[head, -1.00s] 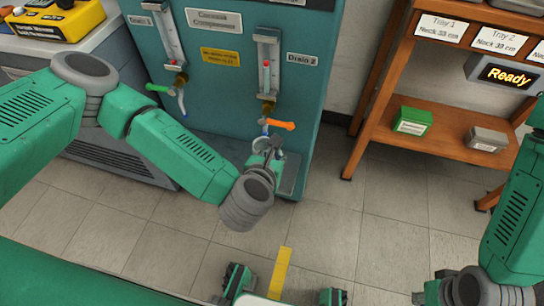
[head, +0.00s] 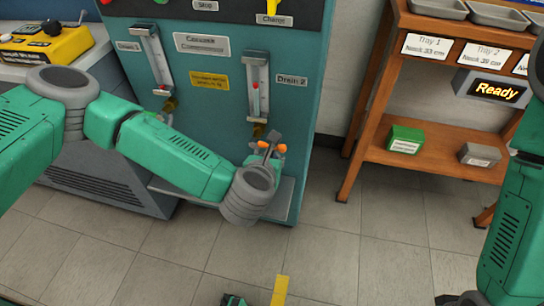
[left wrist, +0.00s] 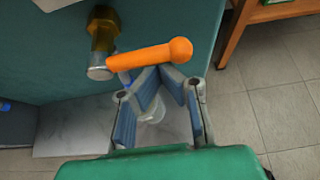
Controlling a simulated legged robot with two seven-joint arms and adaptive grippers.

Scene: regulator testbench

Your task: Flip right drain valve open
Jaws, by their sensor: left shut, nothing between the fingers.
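The right drain valve, below the Drain 2 label (head: 291,80), has an orange handle (left wrist: 150,58). In the left wrist view the handle lies nearly level, its round end to the right of the brass fitting (left wrist: 102,28). In the head view the handle (head: 282,148) is partly hidden by my left gripper (head: 270,146). My left gripper (left wrist: 160,74) is shut and empty, its fingertips just under the handle's outer half. I cannot tell whether they touch it. My right gripper is out of view.
The teal panel (head: 205,110) carries two flow gauges above a grey ledge (head: 284,200). A wooden shelf (head: 440,166) with a green box (head: 404,139) stands at right. The floor between is clear.

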